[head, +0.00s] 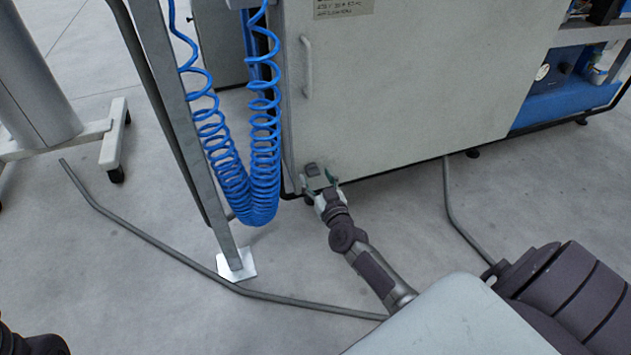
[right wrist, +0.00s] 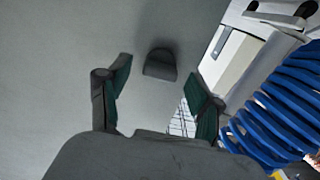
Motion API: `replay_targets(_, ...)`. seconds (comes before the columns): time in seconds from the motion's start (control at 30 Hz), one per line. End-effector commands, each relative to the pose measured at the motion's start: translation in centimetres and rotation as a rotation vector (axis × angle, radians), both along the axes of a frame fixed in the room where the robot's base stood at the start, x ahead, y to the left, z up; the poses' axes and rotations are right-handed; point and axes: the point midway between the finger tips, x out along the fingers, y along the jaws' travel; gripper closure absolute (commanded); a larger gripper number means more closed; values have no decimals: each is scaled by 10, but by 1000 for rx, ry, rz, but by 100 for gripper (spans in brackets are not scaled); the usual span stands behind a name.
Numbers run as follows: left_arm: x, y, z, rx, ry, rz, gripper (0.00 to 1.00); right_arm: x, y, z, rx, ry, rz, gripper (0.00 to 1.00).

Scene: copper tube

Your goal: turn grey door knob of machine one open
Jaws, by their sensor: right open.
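The pale grey machine door (head: 400,85) fills the upper middle of the head view. A small dark grey knob (head: 311,169) sits low on its left side. In the right wrist view the knob (right wrist: 160,66) is a dark, rounded block on the flat panel. My right gripper (head: 320,187) is at the knob in the head view. In the right wrist view my right gripper (right wrist: 159,82) is open, with its two green-padded fingers on either side of the knob and visible gaps. Whether a finger touches it cannot be told. My left gripper is not in view.
Blue coiled hoses (head: 267,130) hang just left of the door beside a grey post (head: 185,110). A vertical handle (head: 307,66) is higher on the door. A grey floor rail (head: 200,275) runs across the foreground. Open floor (head: 555,180) lies at right.

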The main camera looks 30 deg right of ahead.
Motion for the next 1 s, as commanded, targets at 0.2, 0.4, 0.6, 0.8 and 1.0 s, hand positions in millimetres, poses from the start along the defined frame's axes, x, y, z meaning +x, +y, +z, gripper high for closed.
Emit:
replay_targets(0.2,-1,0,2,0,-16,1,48,11,-3,0,0,1,0,35)
replay_targets(0.4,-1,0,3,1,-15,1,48,11,-3,0,0,1,0,35)
replay_targets(0.6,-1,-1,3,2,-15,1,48,11,-3,0,0,1,0,65)
replay_targets(0.8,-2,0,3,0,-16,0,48,10,-2,0,0,1,0,95)
replay_targets(1.0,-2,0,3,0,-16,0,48,10,-2,0,16,-3,0,95)
